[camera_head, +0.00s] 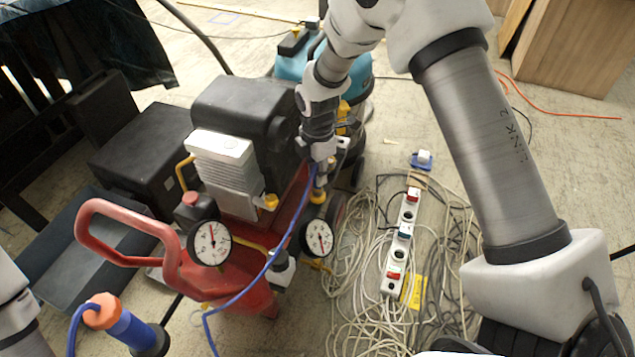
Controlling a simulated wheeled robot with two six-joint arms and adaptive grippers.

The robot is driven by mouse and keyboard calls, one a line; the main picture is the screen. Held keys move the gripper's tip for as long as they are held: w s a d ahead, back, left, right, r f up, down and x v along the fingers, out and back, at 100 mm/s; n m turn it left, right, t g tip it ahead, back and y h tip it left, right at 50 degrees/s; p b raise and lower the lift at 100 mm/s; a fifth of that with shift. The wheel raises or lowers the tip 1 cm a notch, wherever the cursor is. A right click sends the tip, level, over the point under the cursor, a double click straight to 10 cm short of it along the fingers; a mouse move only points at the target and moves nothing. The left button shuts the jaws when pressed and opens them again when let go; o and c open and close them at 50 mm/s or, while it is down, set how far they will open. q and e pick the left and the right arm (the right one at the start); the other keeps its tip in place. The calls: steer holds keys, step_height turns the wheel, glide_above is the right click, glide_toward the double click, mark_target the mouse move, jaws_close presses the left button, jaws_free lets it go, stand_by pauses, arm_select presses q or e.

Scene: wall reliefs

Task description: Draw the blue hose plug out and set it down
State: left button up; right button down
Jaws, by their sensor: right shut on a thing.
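The compressor's red tank (245,290) stands left of centre with two white gauges and a red handle. My right gripper (321,168) reaches down at the compressor's right side, beside the black motor cover. It is shut on the blue hose plug, which is mostly hidden between the fingers. The blue hose (270,262) hangs from there toward the lower left, in front of the tank. I cannot tell whether the plug is still in its socket. Only a link of my left arm shows at the left edge; its gripper is out of view.
A white power strip (399,245) lies among tangled cables right of the compressor. A blue-and-orange tool (122,326) with a blue hose is at the lower left. A teal vacuum (290,66) stands behind. Black boxes (140,150) are at left.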

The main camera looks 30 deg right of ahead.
steer(key=shift+r, duration=0.25)
steer(key=shift+r+p, duration=0.35)
steer(key=shift+p, duration=0.05)
steer(key=shift+r+p, duration=0.7)
steer(key=shift+p, duration=0.1)
step_height(320, 180, up, 4)
steer(key=p, duration=0.5)
